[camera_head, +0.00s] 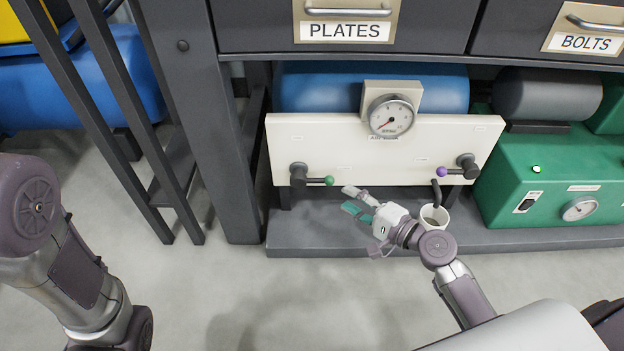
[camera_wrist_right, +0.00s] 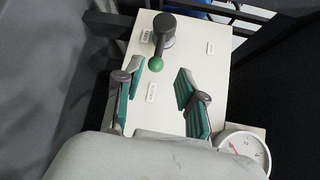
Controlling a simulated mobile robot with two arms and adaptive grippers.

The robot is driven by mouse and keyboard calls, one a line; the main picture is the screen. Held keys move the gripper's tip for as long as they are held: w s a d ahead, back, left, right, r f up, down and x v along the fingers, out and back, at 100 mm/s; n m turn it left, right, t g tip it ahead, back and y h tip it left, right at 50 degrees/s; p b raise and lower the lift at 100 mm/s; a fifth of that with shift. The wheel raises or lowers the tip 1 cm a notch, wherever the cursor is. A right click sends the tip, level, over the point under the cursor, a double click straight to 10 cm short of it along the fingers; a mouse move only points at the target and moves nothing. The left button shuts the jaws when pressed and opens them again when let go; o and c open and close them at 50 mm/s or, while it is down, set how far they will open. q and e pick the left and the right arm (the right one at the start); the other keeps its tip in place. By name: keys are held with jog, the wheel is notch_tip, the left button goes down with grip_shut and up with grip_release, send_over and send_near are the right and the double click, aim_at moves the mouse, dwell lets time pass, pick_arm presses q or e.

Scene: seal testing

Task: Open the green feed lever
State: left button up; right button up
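The green feed lever (camera_head: 328,181) is a dark handle with a green ball tip on the left side of a white panel (camera_head: 300,135). It points right, roughly level, from its dark pivot. My right gripper (camera_head: 353,200) is below and right of the green tip, apart from it in the head view. In the right wrist view the green ball (camera_wrist_right: 156,64) lies ahead, between and beyond the two green-padded fingers of the right gripper (camera_wrist_right: 158,98), which are spread wide and empty. My left arm shows at the left edge of the head view, but its gripper is out of frame.
A purple-tipped lever (camera_head: 442,172) is on the panel's right side, above a white cup (camera_head: 434,216). A gauge (camera_head: 391,116) sits at the panel's top centre. Drawers (camera_head: 250,25) overhang above, and a grey post (camera_head: 215,150) stands at left.

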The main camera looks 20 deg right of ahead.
aim_at(317, 181)
jog(key=shift+b+x, duration=1.4)
jog(key=shift+x, duration=4.2)
grip_shut()
